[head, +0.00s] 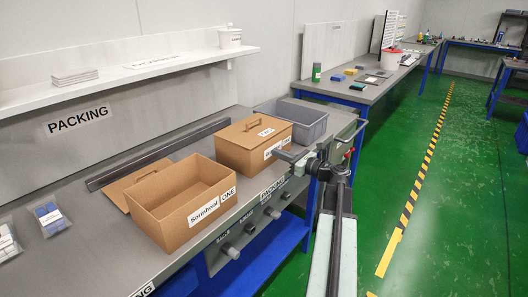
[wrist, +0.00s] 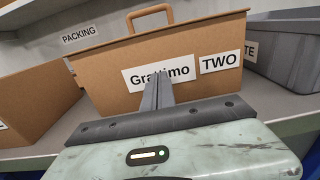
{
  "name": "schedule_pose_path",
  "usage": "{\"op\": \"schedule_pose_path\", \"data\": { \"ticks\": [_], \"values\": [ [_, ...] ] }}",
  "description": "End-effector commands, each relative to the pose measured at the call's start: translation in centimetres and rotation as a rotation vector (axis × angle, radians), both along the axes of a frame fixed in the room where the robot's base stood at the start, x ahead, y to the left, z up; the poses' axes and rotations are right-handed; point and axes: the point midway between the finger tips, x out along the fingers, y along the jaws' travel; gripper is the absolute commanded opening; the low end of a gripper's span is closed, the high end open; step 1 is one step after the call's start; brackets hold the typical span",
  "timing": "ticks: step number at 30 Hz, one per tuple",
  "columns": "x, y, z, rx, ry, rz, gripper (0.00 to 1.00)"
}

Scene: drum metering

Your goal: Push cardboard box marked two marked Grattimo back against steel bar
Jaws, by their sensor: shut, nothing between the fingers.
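The cardboard box marked TWO (head: 232,156) stands on the grey bench with its handled lid closed. In the wrist view its front (wrist: 115,88) bears the labels "Grattimo" and "TWO". The dark steel bar (head: 160,153) lies along the back of the bench, behind the boxes; box two hides where its right end meets the box, so I cannot tell the gap. My gripper (head: 286,155) is shut and empty at the front of box two. In the wrist view the fingertips (wrist: 157,84) point at the Grattimo label and partly cover it. I cannot tell whether they touch.
An open cardboard box marked ONE (head: 178,227) stands left of box two, its lid tilted behind. A grey bin (head: 311,125) stands close on the right. A white shelf (head: 120,78) overhangs the back. Knobs (head: 250,228) line the bench front.

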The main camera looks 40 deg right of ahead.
Motion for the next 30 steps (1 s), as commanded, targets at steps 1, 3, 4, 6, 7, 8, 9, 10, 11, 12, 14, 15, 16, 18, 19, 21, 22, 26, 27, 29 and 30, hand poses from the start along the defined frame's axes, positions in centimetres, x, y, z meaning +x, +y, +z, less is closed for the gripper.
{"op": "schedule_pose_path", "data": {
  "ticks": [1,3,4,6,7,8,9,10,11,12,14,15,16,18,19,21,22,26,27,29,30],
  "values": [
    [0.0,0.0,0.0,0.0,0.0,0.0,0.0],
    [0.0,0.0,0.0,0.0,0.0,0.0,0.0],
    [0.0,0.0,0.0,0.0,0.0,0.0,0.0],
    [0.0,0.0,0.0,0.0,0.0,0.0,0.0],
    [0.1,0.0,0.0,0.0,0.0,0.001,0.0],
    [0.2,0.0,0.0,0.0,0.0,0.001,0.0],
    [0.3,0.1,0.0,0.0,0.0,0.001,0.0],
    [0.5,0.1,0.0,0.0,0.0,0.001,0.0],
    [0.6,0.2,0.0,0.0,0.0,0.001,0.0],
    [0.8,0.2,0.0,0.0,0.0,0.002,0.0],
    [1.1,0.3,0.0,0.0,0.0,0.002,0.0],
    [1.3,0.3,0.0,0.0,0.0,0.002,0.0],
    [1.4,0.3,0.0,0.0,0.0,0.002,0.0],
    [1.8,0.4,0.0,0.0,0.0,0.001,0.0],
    [1.9,0.4,0.0,0.0,0.0,0.001,0.0],
    [2.3,0.5,0.0,0.0,0.0,0.0,0.0],
    [2.4,0.6,0.0,0.0,0.0,0.001,0.0],
    [3.1,0.7,0.0,0.0,0.0,0.001,0.0],
    [3.2,0.8,0.0,0.0,0.0,0.001,0.0],
    [3.5,0.8,0.0,0.0,0.0,0.001,0.0],
    [3.7,0.9,0.0,0.0,0.0,0.001,0.0]
  ]
}}
